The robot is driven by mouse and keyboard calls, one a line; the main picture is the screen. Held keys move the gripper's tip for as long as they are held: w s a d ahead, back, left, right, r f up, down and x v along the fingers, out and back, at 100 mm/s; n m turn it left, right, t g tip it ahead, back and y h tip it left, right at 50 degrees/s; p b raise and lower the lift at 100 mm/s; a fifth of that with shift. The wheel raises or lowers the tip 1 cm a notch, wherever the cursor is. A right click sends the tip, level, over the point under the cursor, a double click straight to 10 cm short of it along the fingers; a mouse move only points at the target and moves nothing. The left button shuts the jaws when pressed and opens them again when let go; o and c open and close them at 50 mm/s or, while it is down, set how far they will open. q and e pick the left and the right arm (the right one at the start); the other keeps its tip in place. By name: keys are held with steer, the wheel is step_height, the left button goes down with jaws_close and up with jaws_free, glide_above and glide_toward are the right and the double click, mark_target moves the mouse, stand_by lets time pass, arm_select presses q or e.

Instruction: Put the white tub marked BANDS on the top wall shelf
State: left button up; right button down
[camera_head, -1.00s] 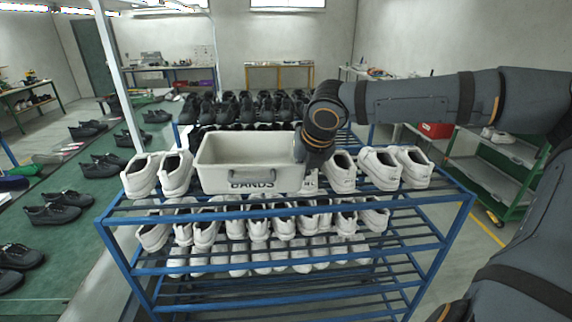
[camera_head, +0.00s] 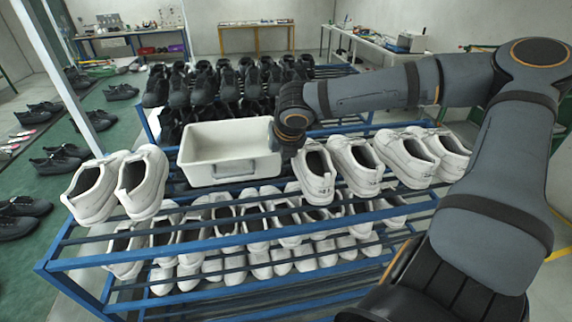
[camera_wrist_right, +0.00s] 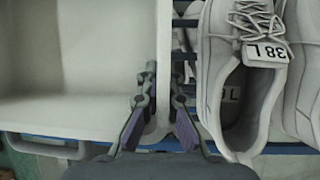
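The white tub (camera_head: 230,172) is over the top tier of the blue shoe rack, between white shoes. Its open top faces me; the BANDS lettering is not readable now. My right gripper (camera_head: 290,135) is at its right end, fingers pointing down. In the right wrist view, my right gripper's fingertips (camera_wrist_right: 163,80) straddle the wall of the tub (camera_wrist_right: 75,122), one inside and one outside, closed on it. The tub looks empty. I cannot tell whether it hangs clear of the rack. My left gripper is out of view. No wall shelf shows.
White shoes stand close on both sides of the tub; a white shoe marked 38L (camera_wrist_right: 215,50) is right beside my right gripper. Black shoes (camera_head: 215,85) stand behind. The blue rack (camera_head: 150,255) fills the front. Tables (camera_head: 255,27) stand at the back.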

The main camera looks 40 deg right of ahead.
steer(key=x, duration=0.3)
steer(key=shift+s+d+f, duration=0.1)
steer(key=shift+d+f, duration=0.1)
steer(key=shift+d, duration=0.1)
step_height(320, 180, down, 3)
steer(key=shift+a+r, duration=0.1)
steer(key=shift+r, duration=0.05)
steer(key=shift+f, duration=0.8)
steer(key=c, duration=1.6)
jaws_free()
steer(key=shift+o, duration=0.4)
steer(key=shift+a, duration=0.1)
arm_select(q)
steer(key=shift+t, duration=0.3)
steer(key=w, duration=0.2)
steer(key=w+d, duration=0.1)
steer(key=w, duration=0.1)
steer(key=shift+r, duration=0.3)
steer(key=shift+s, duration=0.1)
arm_select(e)
steer(key=shift+r, duration=0.3)
